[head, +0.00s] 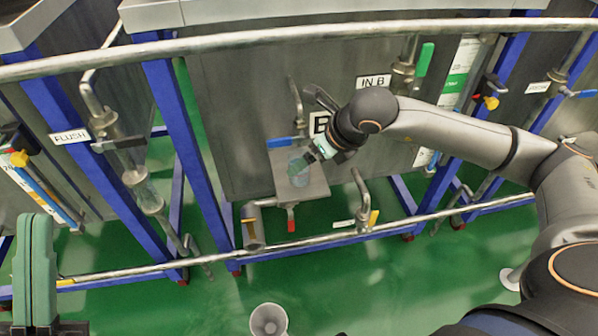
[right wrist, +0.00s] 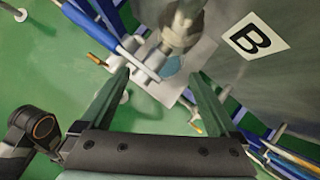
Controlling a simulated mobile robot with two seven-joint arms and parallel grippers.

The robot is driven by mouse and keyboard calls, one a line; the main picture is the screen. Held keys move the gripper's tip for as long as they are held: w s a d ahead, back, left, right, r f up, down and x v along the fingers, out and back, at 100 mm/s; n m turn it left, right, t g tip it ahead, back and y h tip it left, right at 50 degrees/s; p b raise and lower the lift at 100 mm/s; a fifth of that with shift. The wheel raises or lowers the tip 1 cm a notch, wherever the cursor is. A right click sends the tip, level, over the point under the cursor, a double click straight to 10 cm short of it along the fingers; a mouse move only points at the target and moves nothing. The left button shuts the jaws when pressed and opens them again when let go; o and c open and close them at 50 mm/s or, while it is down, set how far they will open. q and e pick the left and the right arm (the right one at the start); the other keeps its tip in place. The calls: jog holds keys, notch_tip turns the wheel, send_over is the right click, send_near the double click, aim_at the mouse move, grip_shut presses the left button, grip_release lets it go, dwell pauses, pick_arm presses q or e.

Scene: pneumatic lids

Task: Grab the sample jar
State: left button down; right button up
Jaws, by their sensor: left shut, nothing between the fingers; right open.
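The sample jar (head: 298,168) looks like a small translucent bluish vessel on a square metal shelf (head: 316,187) below the "B" sign. In the right wrist view the jar (right wrist: 171,66) shows as a bluish disc beyond the fingertips, between their lines, partly under a metal valve body. My right gripper (head: 308,160) is at the jar's upper right in the head view, with its fingers partly hidden. In the right wrist view (right wrist: 157,78) its green fingers are spread and nothing is held. My left gripper (head: 38,225) is upright at the lower left, shut and empty, far from the jar.
A blue-handled valve (head: 285,142) and pipe hang just above the shelf. A long metal rail (head: 300,36) crosses in front of the tanks, and a lower rail (head: 330,238) runs below. A pale funnel-like vessel (head: 268,320) stands at the bottom. Green floor in front is mostly clear.

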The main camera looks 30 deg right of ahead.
jog(key=x, duration=0.1)
jog(key=b+x, duration=0.1)
jog(key=x, duration=0.3)
jog(key=shift+w+d+f+b, duration=0.2)
jog(key=shift+d+b, duration=0.05)
jog(key=shift+b, duration=0.05)
grip_shut()
dwell(0.5)
jog(key=shift+r, duration=0.15)
